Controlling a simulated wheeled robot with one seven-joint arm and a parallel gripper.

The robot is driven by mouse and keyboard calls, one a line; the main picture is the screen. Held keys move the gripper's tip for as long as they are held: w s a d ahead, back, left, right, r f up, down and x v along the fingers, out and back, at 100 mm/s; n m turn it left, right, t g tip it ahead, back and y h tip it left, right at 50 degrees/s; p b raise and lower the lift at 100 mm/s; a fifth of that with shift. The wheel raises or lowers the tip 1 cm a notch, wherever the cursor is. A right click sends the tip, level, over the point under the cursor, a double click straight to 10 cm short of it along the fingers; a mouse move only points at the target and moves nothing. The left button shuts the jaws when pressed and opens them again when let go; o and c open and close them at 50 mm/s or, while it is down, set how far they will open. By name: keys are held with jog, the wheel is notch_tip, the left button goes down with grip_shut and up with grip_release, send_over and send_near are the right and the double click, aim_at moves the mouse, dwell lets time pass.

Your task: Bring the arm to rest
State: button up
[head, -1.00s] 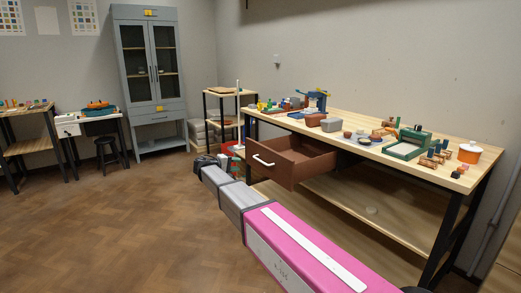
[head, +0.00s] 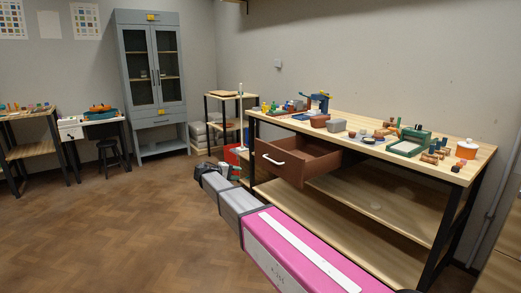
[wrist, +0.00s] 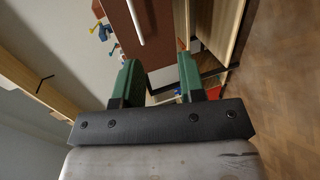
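My arm stretches out in the head view, low and roughly level, in front of the workbench (head: 440,147). My gripper (head: 205,170) is at its far end, small and dark there, left of the open brown drawer (head: 283,165). In the wrist view my gripper (wrist: 158,75) has two green fingers standing apart with nothing held between them. The drawer front with its white handle (wrist: 135,22) shows beyond the fingertips.
Small tools, a green tray (head: 408,147) and an orange pot (head: 467,149) stand on the bench. A grey glass-door cabinet (head: 154,90) and a shelf rack (head: 232,97) stand behind. Open wooden floor (head: 110,220) lies to the left.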

jog(key=s+d+f+m+g+y, duration=0.1)
jog(key=s+d+f+g, duration=0.1)
jog(key=s+d+f, duration=0.35)
jog(key=s+d+f+m+g+y, duration=0.1)
jog(key=s+d+f+g+y, duration=0.15)
jog(key=d, duration=0.55)
jog(key=s+d+f+g+y, duration=0.1)
jog(key=s+d+f, duration=0.35)
jog(key=d, duration=0.25)
jog(key=s+d+f+m+g+y, duration=0.1)
jog(key=s+d+f+y, duration=0.3)
jog(key=s, duration=0.5)
jog(key=s+d+f+m+g+y, duration=0.2)
jog(key=s+d, duration=0.4)
jog(key=s, duration=0.4)
notch_tip(320, 180, down, 2)
jog(key=shift+d+f+m+y, duration=0.15)
jog(key=shift+m+y, duration=0.7)
jog(key=shift+m, duration=0.15)
